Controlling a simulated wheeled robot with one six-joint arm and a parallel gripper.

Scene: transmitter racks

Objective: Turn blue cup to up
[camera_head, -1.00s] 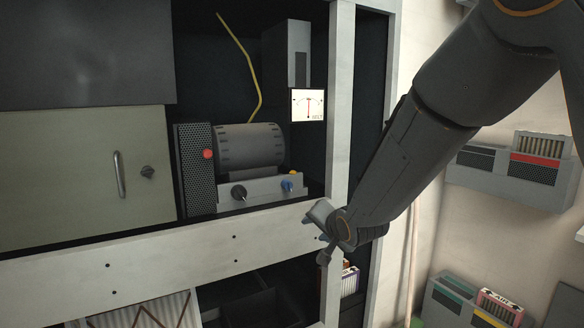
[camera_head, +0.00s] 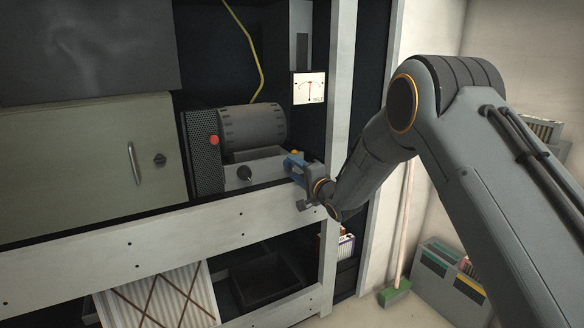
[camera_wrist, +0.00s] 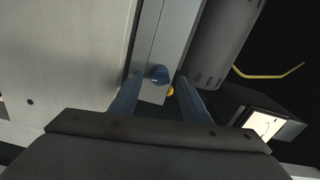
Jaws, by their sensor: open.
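The blue cup (camera_wrist: 158,74) is a small round blue knob on the pale grey face of a unit in the rack. In the wrist view it sits between the tips of my open blue fingers, nearer the left one. My gripper (camera_wrist: 160,79) points at that face, one finger on each side of the knob. I cannot tell whether either finger touches it. In the head view my gripper (camera_head: 293,165) is at the right end of the unit (camera_head: 264,167) and hides the knob.
A yellow button (camera_wrist: 170,90) is close to the knob. A black knob (camera_head: 245,173), a red button (camera_head: 213,140) and a grey cylinder (camera_head: 254,126) are nearby. A dial meter (camera_head: 309,88) stands above. The rack's white post (camera_head: 340,90) and rail (camera_head: 150,242) border the opening.

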